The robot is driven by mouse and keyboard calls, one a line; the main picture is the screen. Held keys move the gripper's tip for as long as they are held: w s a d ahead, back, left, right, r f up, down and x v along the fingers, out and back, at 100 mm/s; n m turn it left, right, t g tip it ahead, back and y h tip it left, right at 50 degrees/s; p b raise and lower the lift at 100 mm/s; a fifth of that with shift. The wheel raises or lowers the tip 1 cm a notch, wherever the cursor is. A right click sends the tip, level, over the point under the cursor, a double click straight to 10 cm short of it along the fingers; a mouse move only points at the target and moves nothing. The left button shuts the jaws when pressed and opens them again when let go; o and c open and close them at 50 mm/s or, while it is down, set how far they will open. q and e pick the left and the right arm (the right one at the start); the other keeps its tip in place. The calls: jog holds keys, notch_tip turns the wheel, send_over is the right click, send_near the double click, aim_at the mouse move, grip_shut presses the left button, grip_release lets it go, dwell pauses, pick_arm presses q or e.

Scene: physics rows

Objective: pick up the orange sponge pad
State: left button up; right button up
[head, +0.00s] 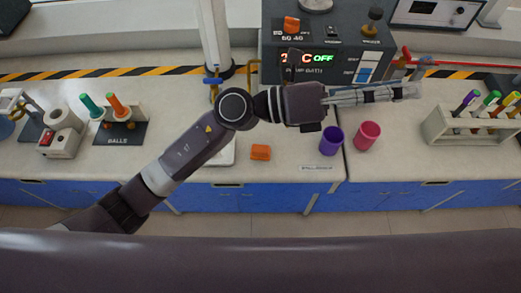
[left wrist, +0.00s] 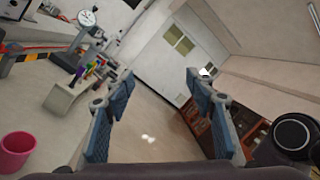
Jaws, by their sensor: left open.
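The orange sponge pad (head: 261,152) lies on the pale bench top near its front edge, in the middle of the head view. My left gripper (head: 405,91) is up and to the right of the pad, pointing right, above the bench and clear of the pad. In the left wrist view my left gripper (left wrist: 158,90) shows two blue-padded fingers spread wide with nothing between them. The pad is not seen in the left wrist view. My right gripper is not in view.
A purple cup (head: 331,141) and a pink cup (head: 367,136) stand right of the pad. A rack of tubes (head: 465,123) is at the right. A dark control box (head: 325,45) stands behind. A black stand with green and orange handles (head: 120,132) is at the left.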

pick_arm(q)
notch_tip(320, 180, down, 6)
jog(key=s+d+m+g+y, duration=0.1)
jog(key=s+m+g+y, duration=0.2)
jog(key=m, duration=0.1)
jog(key=m+t+y, duration=0.3)
jog(key=m+y, duration=0.3)
jog(key=y, duration=1.2)
send_over(260, 148)
jog(key=f, duration=2)
jog(key=shift+w+a, duration=0.25)
jog(key=shift+a, duration=0.05)
jog(key=f+p, duration=0.1)
jog(key=f, duration=0.1)
jog(key=f+p, duration=0.1)
jog(key=f, duration=0.1)
jog(key=f+p, duration=0.1)
jog(key=f, duration=0.1)
jog(key=shift+s+d+f, duration=0.1)
jog(key=shift+s+d, duration=0.2)
jog(key=shift+d, duration=0.05)
jog(key=shift+f, duration=0.6)
jog(key=c, duration=1.1)
jog(key=shift+r, duration=0.15)
notch_tip(260, 148, up, 20)
jog(key=b, duration=0.4)
